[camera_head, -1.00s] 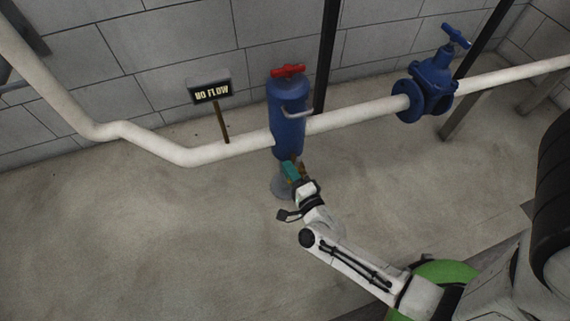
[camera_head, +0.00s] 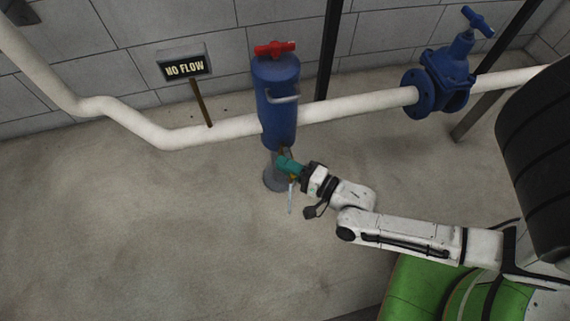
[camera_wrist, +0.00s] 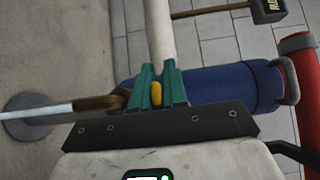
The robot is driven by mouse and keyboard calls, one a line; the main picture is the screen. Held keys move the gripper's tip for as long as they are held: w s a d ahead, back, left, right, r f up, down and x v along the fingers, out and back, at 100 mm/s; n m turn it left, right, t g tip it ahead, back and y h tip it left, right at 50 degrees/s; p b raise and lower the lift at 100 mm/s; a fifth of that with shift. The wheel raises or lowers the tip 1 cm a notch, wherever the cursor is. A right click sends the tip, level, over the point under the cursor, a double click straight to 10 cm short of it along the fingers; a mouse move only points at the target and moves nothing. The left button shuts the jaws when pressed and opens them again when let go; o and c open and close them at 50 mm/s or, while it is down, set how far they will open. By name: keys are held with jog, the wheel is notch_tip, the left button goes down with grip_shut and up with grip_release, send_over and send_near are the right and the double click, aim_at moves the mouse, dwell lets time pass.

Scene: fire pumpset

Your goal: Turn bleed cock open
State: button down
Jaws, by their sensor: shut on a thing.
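The bleed cock shows in the wrist view as a brass spout (camera_wrist: 105,102) with a small yellow handle (camera_wrist: 156,95). It sits at the bottom of the upright blue vessel (camera_head: 277,105), which lies sideways in the wrist view (camera_wrist: 222,88). My gripper (camera_wrist: 158,76) has its teal fingers shut on the yellow handle, one finger on each side. In the head view, my gripper (camera_head: 284,163) is just below the vessel and hides most of the cock. A pale stream (camera_wrist: 45,111) comes from the spout, and it also shows hanging down in the head view (camera_head: 290,197).
A round grey base (camera_head: 273,180) is on the floor under the vessel. A white pipe (camera_head: 350,109) runs along the wall, with a blue valve (camera_head: 440,82) at right. A NO FLOW sign (camera_head: 186,68) stands left of the vessel. The floor at left is clear.

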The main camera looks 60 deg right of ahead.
jog(key=shift+r, duration=0.2)
jog(key=c, duration=1.5)
grip_release()
jog(key=shift+c, duration=0.2)
jog(key=o, duration=0.3)
jog(key=shift+f, duration=0.1)
jog(key=s+p, duration=0.2)
jog(key=s, duration=0.9)
jog(key=shift+a, duration=0.35)
jog(key=shift+w, duration=0.15)
